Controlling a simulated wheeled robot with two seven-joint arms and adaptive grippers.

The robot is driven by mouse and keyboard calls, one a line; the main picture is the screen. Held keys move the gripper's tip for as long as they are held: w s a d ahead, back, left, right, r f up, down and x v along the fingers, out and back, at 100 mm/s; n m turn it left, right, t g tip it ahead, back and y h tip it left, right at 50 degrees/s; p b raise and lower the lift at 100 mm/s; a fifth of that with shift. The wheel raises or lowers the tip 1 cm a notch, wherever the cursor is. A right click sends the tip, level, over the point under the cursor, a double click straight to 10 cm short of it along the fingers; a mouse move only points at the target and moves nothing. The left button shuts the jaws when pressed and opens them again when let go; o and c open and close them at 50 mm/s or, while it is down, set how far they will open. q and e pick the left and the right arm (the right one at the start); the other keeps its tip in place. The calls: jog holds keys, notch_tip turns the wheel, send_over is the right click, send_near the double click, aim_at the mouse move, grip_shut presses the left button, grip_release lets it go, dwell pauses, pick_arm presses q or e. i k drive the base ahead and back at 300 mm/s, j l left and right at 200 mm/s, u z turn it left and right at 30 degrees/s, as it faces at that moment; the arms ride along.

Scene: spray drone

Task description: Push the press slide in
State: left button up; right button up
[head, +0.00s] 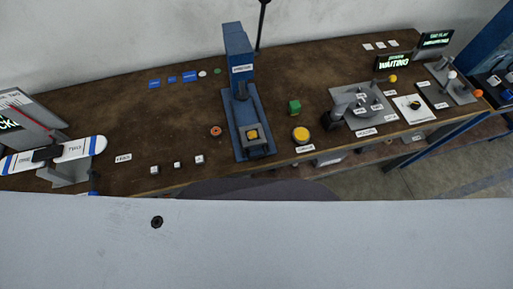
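The blue press (238,50) stands on the brown workbench, a little left of the picture's middle. Its column rises at the back of a long blue base (232,110). The press slide (258,146), a dark grey block with a yellow piece (253,134) on top, sits at the front end of that base, near the bench's front edge. The slide is out in front of the press head, apart from the column. Neither of my grippers shows in the head view.
An orange ring (216,131) and several small white-grey cubes (199,159) lie left. A grey fixture (362,105) stands further right. The brown bench (120,115) is clear at left-middle.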

aim_at(251, 145)
jog(key=k+z, duration=0.1)
jog(key=k, duration=0.95)
